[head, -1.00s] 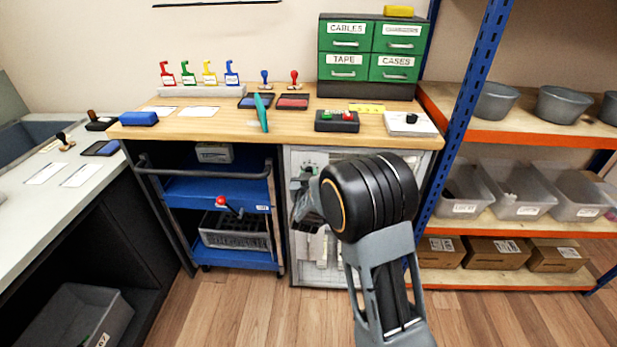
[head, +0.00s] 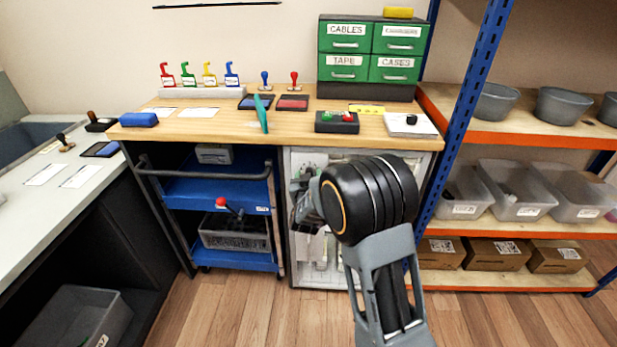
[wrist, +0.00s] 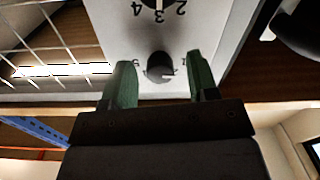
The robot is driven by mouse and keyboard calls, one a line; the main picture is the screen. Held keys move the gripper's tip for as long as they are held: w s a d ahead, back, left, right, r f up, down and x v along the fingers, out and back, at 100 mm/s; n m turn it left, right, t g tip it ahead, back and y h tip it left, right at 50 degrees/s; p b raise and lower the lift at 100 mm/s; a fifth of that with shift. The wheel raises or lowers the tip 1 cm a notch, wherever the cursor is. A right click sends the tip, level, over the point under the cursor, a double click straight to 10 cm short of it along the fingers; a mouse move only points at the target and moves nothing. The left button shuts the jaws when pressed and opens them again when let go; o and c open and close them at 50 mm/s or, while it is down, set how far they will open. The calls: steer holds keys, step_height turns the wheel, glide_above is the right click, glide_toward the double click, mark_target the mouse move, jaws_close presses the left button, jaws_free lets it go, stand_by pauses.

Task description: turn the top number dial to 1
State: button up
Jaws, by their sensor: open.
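In the wrist view a dark round dial (wrist: 160,66) sits on a white panel (wrist: 115,40), between the two green fingertips of my gripper (wrist: 162,80). The gripper is open, with a finger on either side of the dial; I cannot tell if they touch it. Numerals stand beside this dial, partly hidden. A second dark dial (wrist: 158,4) is cut off at the picture's upper edge, with upside-down numerals 4, 3 and 2 around it. In the head view the white panel (head: 297,262) stands under the bench, and my arm hides much of it and the dials.
The wooden bench (head: 215,125) overhangs the panel. A blue cart (head: 185,190) stands left of it, and a shelf rack with a blue post (head: 455,130) stands right. In the wrist view a wire grid (wrist: 50,45) lies left of the panel.

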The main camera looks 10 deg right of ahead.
steer(key=v, duration=1.3)
steer(key=shift+s+p, duration=0.4)
steer(key=shift+a+f, duration=0.1)
steer(key=s+a+f+n+g+y, duration=0.1)
steer(key=a+f+g+y, duration=0.35)
steer(key=f, duration=0.25)
steer(key=s+a+r+n+g+y+p, duration=0.1)
steer(key=s+a+r+g+y+p, duration=0.1)
steer(key=s+r+g+y+p, duration=0.3)
steer(key=s+d+r+g+h+p, duration=0.1)
steer(key=s+d+r+p, duration=0.2)
steer(key=r, duration=0.5)
steer(key=s+d+r+g+h+p, duration=0.1)
steer(key=s+d+r+h+p, duration=0.1)
steer(key=s+r+p, duration=0.3)
steer(key=s+d+r+g+h+p, duration=0.1)
steer(key=s+d+r+p, duration=0.3)
steer(key=r, duration=0.7)
steer(key=shift+d+r+g+p, duration=0.3)
steer(key=shift+d+g+p, duration=0.15)
steer(key=shift+p, duration=0.5)
